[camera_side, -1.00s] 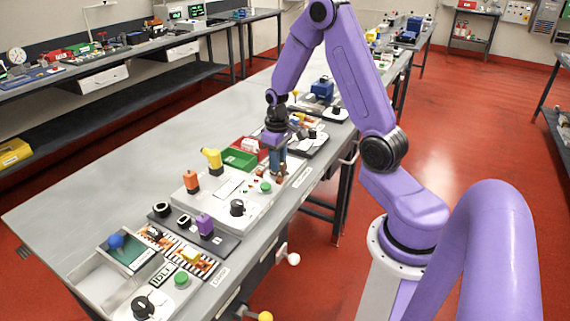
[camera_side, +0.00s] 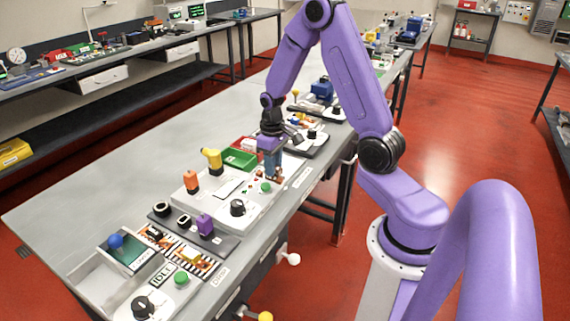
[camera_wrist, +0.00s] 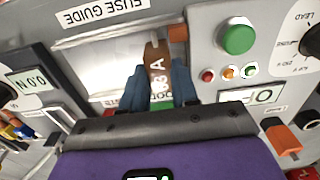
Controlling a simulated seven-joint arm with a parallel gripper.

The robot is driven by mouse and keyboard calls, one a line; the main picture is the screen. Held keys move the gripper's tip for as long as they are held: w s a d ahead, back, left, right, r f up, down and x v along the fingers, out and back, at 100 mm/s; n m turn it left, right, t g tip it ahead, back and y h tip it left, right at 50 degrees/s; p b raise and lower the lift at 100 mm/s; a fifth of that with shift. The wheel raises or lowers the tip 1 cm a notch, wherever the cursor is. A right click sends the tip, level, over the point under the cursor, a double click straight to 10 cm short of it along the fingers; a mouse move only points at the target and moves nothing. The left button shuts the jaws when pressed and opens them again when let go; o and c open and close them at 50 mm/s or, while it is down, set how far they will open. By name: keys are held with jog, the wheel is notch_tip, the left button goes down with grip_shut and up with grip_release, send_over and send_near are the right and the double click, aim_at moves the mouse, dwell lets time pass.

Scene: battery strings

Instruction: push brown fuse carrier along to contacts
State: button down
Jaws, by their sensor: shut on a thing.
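The brown fuse carrier (camera_wrist: 157,66) is between the two blue fingers of my gripper (camera_wrist: 170,82) in the wrist view, with pale lettering on its top. It sits over a pale recessed guide (camera_wrist: 110,65) next to a "FUSE GUIDE" label (camera_wrist: 102,13). My gripper is shut on the carrier. A small brown-orange block (camera_wrist: 178,33) lies just past the carrier's far end; whether they touch is hard to tell. In the side view my gripper (camera_side: 274,172) is low at the panel's far right end, and the carrier is mostly hidden by the fingers.
A green button (camera_wrist: 238,38) with small red, orange and green lamps stands right of the guide in the wrist view. In the side view, a yellow handle (camera_side: 212,160), an orange handle (camera_side: 190,182) and a green tray (camera_side: 240,158) are nearby.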

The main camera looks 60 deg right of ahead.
jog(key=shift+a, duration=0.8)
jog(key=c, duration=0.8)
grip_release()
jog(key=shift+r, duration=0.15)
notch_tip(320, 180, up, 16)
jog(key=s+a+n, duration=0.3)
jog(key=s+a, duration=0.1)
jog(key=a, duration=0.3)
jog(key=s+a+n, duration=0.3)
jog(key=s+a, duration=0.2)
jog(key=a, duration=0.2)
jog(key=s+a+f+n, duration=0.1)
jog(key=s+n, duration=0.1)
jog(key=s, duration=0.3)
jog(key=s+a+f+n, duration=0.1)
jog(key=s+a+n, duration=0.1)
jog(key=s, duration=0.3)
jog(key=s+a+f+n, duration=0.1)
jog(key=s+n, duration=0.1)
jog(key=s, duration=0.3)
jog(key=shift+a+n, duration=0.15)
jog(key=shift+n, duration=0.15)
